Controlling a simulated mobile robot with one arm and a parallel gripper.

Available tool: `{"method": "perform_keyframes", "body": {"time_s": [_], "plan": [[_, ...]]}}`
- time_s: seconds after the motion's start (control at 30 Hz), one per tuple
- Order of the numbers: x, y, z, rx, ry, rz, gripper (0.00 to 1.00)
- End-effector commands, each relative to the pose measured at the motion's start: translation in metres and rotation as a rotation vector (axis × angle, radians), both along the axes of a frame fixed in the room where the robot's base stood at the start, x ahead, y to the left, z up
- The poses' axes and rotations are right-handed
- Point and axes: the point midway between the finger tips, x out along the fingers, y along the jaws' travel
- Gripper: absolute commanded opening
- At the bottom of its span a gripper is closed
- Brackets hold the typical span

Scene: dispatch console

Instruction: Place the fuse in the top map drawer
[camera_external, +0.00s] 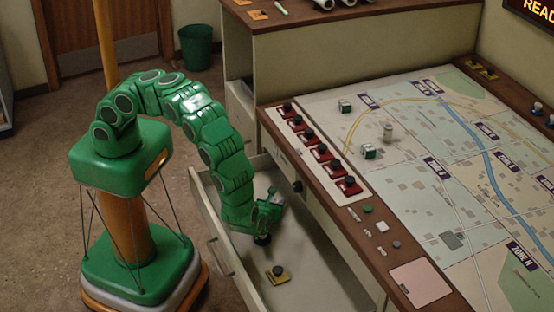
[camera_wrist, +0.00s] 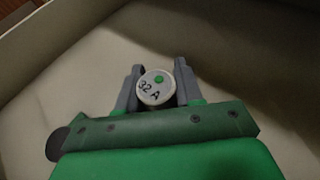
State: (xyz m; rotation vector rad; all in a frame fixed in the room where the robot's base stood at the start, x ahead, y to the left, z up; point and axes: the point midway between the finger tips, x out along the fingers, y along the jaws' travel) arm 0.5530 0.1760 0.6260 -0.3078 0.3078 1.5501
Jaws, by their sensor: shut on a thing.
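My gripper (camera_wrist: 158,78) is shut on the fuse, a pale round-ended cylinder (camera_wrist: 154,90) marked "32 A" with a green dot. In the external view my gripper (camera_external: 268,214) is low inside the open pale drawer (camera_external: 318,284) under the map table. The fuse is hidden or too small to tell there. The wrist view shows the bare drawer floor (camera_wrist: 235,75) around the fuse. I cannot tell whether the fuse touches the floor.
A yellow-based piece with a dark knob (camera_external: 277,272) lies in the drawer, and another dark knob (camera_external: 262,240) shows just under my gripper. The map table (camera_external: 480,215) with a row of red switches (camera_external: 320,152) rises at the right. Another drawer (camera_external: 239,106) is farther back.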

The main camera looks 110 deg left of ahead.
Motion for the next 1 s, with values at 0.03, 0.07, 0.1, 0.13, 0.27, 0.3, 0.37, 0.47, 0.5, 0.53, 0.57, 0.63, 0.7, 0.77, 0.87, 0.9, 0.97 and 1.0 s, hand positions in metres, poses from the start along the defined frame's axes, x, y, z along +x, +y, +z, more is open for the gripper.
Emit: {"method": "perform_keyframes", "body": {"time_s": [0.03, 0.07, 0.1, 0.13, 0.27, 0.3, 0.37, 0.47, 0.5, 0.53, 0.57, 0.63, 0.7, 0.77, 0.87, 0.9, 0.97, 1.0], "plan": [[0.000, 0.000, 0.000, 0.000, 0.000, 0.000, 0.04], [0.000, 0.000, 0.000, 0.000, 0.000, 0.000, 0.04], [0.000, 0.000, 0.000, 0.000, 0.000, 0.000, 0.04], [0.000, 0.000, 0.000, 0.000, 0.000, 0.000, 0.04], [0.000, 0.000, -0.002, 0.000, 0.000, 0.000, 0.04], [0.000, 0.000, -0.003, 0.000, 0.000, 0.000, 0.37], [0.000, 0.000, -0.002, 0.000, 0.000, 0.000, 0.46], [0.000, 0.000, -0.002, 0.000, 0.000, 0.000, 0.61], [0.000, 0.000, -0.002, 0.000, 0.000, 0.000, 0.61], [0.000, 0.000, -0.002, 0.000, 0.000, 0.000, 0.61], [0.000, 0.000, -0.002, 0.000, 0.000, 0.000, 0.61], [0.000, 0.000, -0.002, 0.000, 0.000, 0.000, 0.61], [0.000, 0.000, -0.002, 0.000, 0.000, 0.000, 0.61], [0.000, 0.000, -0.002, 0.000, 0.000, -0.001, 0.61], [0.001, -0.001, 0.001, 0.000, -0.001, -0.001, 0.61], [0.001, -0.005, 0.002, 0.000, -0.002, -0.001, 0.61], [0.002, -0.011, 0.005, 0.000, -0.002, -0.004, 0.61], [0.002, -0.015, 0.007, 0.000, -0.002, -0.004, 0.61]]}}
